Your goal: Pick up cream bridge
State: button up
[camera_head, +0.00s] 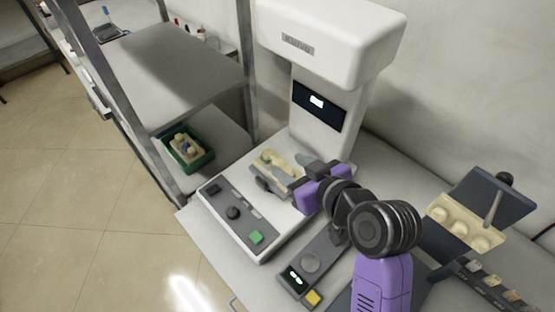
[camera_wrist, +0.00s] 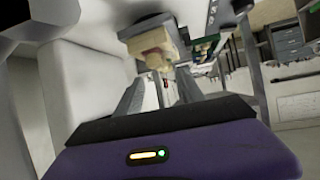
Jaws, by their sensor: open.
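The cream bridge (camera_head: 280,161), a small curved cream piece, rests on a dark holder on the white machine's deck, below its tall column. In the wrist view a blocky cream piece (camera_wrist: 155,46), seemingly the bridge, shows ahead with a dark part above it. My gripper (camera_head: 282,174), with a purple body and grey fingers, reaches in from the right at deck level, close beside the bridge. In the wrist view its two fingers (camera_wrist: 160,88) are apart with nothing between them. Whether a fingertip touches the bridge I cannot tell.
The white machine (camera_head: 325,47) overhangs the deck. Its front panel has a knob and a green button (camera_head: 256,237). A green bin (camera_head: 203,163) with cream pieces stands on the lower shelf at left. An open case (camera_head: 437,247) holding cream pieces stands at right.

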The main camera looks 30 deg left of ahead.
aim_at(277, 161)
jog(key=x, duration=0.4)
jog(key=shift+s+a+f, duration=0.15)
jog(key=shift+a+f, duration=0.05)
grip_shut()
